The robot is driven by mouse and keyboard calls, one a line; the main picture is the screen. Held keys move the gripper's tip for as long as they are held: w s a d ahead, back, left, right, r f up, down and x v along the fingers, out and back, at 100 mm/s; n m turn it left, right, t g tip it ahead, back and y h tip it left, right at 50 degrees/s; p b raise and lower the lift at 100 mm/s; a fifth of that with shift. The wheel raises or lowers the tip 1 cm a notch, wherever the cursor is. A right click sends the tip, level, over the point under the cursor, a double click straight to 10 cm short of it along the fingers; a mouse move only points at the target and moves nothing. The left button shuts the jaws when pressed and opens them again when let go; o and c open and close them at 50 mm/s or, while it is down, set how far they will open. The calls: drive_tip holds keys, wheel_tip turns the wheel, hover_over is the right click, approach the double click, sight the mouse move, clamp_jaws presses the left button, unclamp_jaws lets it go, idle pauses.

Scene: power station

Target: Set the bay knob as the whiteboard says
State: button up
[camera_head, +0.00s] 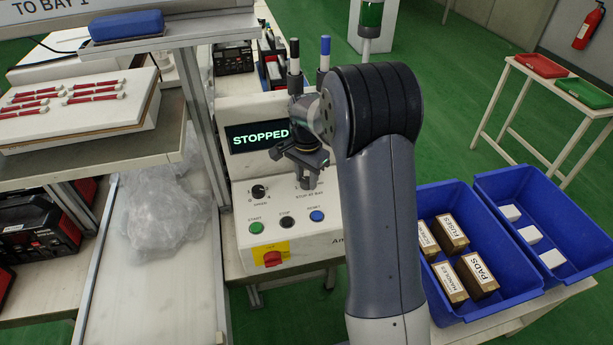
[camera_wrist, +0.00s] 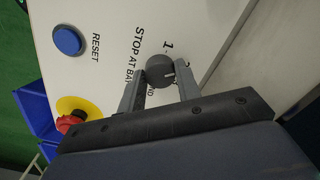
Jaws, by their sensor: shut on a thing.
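The bay knob (camera_wrist: 158,68) is a round dark knob in the wrist view, under the printed words STOP AT BAY. My gripper (camera_wrist: 160,84) is shut on it, one finger on each side. A short white pointer mark shows on the knob's right part. A "1" is printed beside the knob; other marks are partly hidden by the fingers. In the head view my gripper (camera_head: 308,178) is over the right part of the control panel and hides the knob. The whiteboard (camera_head: 50,10) at the top left shows "TO BAY 1"; the rest is cut off.
The panel has a display (camera_head: 258,136) reading STOPPED, a speed knob (camera_head: 259,193), a green START button (camera_head: 256,228), a black STOP button (camera_head: 287,222), a blue RESET button (camera_head: 317,215) and a red emergency stop (camera_head: 272,258). Blue bins (camera_head: 478,192) stand right.

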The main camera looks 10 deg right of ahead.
sight(307, 180)
drive_tip(key=n, duration=1)
drive_tip(key=shift+n, duration=0.3)
idle(0.5)
drive_tip(key=o, duration=1)
wheel_tip(307, 180, up, 11)
drive_tip(key=shift+f+b, duration=0.1)
drive_tip(key=shift+b, duration=0.2)
drive_tip(key=shift+f, duration=0.1)
wheel_tip(307, 180, down, 11)
drive_tip(key=shift+r+p, duration=0.15)
drive_tip(key=shift+p, duration=0.2)
